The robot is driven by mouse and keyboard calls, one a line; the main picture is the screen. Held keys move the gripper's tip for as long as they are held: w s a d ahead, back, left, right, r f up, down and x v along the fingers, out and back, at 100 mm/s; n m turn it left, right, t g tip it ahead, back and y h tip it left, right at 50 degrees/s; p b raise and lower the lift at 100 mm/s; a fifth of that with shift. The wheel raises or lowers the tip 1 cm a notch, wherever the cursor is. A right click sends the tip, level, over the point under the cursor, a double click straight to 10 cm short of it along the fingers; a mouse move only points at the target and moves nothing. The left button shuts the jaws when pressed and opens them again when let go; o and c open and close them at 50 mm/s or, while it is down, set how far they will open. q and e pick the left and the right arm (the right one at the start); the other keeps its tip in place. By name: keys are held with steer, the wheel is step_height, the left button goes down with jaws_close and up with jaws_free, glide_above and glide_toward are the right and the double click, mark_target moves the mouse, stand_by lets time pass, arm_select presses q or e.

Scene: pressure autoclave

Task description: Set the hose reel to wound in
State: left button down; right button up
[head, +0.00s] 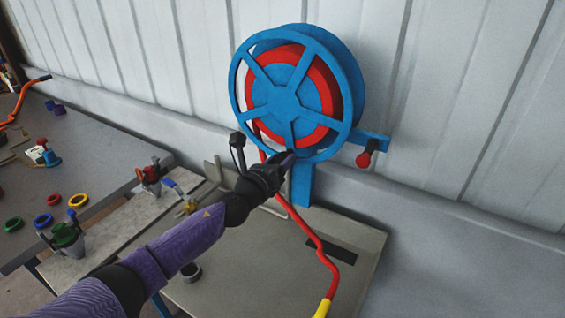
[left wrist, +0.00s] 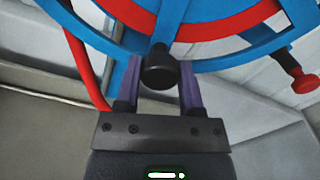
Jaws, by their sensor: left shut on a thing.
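The blue hose reel (head: 275,100) with red hose wound inside it stands against the wall. A length of red hose (head: 311,233) hangs from it down to a yellow end (head: 322,308). My left gripper (head: 284,162) is at the lower rim of the reel. In the left wrist view its two purple fingers (left wrist: 160,85) are shut on a black knob-like crank handle (left wrist: 159,66) in front of the blue rim. A red-knobbed lever (head: 364,160) sits on a blue arm at the reel's right; it also shows in the left wrist view (left wrist: 305,82). My right gripper is not in view.
A grey workbench (head: 100,150) on the left holds several coloured rings, valves and small fittings. A lower grey surface (head: 230,285) lies below the reel. The corrugated wall (head: 470,100) is close behind the reel, with clear room to its right.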

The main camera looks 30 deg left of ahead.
arm_select(q)
steer(key=shift+a, duration=0.1)
steer(key=shift+c, duration=1.2)
jaws_free()
steer(key=shift+s, duration=0.25)
steer(key=s, duration=0.9)
steer(key=shift+s+a, duration=0.2)
steer(key=shift+a, duration=0.2)
